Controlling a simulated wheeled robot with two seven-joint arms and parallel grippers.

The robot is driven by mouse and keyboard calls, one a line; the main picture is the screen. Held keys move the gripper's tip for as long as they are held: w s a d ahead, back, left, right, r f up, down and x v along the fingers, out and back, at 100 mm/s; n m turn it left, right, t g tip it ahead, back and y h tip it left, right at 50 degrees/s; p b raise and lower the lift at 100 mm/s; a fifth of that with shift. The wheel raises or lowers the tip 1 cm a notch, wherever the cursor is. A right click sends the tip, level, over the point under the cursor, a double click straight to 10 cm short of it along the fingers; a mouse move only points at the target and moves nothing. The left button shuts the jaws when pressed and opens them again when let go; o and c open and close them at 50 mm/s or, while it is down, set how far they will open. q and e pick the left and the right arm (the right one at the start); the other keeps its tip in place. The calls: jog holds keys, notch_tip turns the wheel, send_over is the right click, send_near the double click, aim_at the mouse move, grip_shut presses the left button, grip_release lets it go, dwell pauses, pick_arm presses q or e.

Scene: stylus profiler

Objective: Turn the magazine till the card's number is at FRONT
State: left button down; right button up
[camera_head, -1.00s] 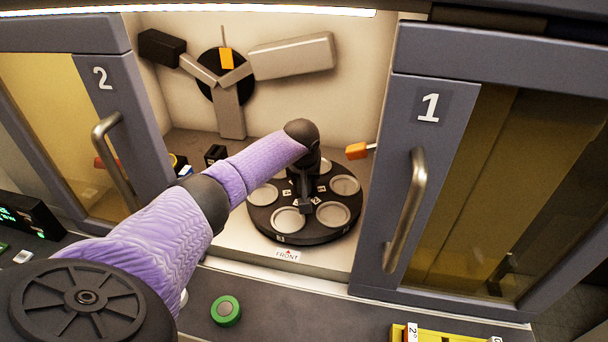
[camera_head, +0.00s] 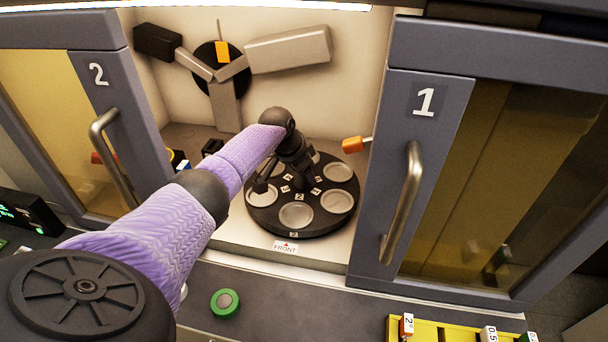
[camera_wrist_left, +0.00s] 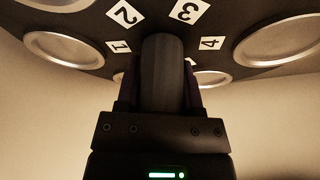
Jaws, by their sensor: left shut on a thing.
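The magazine (camera_head: 318,229) is a round black turntable with silver pockets and white number plates. The plate facing the front reads 2 (camera_head: 299,197), behind the front pocket. The FRONT label (camera_head: 285,247), with a red arrow, sits on the pale base just before the rim. My left gripper (camera_wrist_left: 162,75) is shut on a dark grey knob (camera_wrist_left: 162,55) at the magazine's middle, among plates 1 to 4 in the left wrist view. In the head view my arm partly hides the middle and back pockets. I cannot identify the card. My right gripper is not in view.
Door 1 (camera_head: 424,102) with its handle (camera_head: 404,205) stands right of the opening, and door 2 (camera_head: 97,75) left. An orange-tipped lever (camera_head: 352,145) is at the right. A green round button (camera_head: 225,303) and yellow rack (camera_head: 434,330) are in front.

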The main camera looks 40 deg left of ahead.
aim_at(290, 189)
pick_arm(q)
jog(key=shift+m, duration=0.5)
jog(key=shift+c, duration=1.1)
grip_release()
jog(key=shift+r, duration=0.1)
jog(key=p+v, duration=0.3)
jog(key=v, duration=0.6)
jog(key=shift+a+r, duration=0.2)
jog(key=shift+r, duration=0.15)
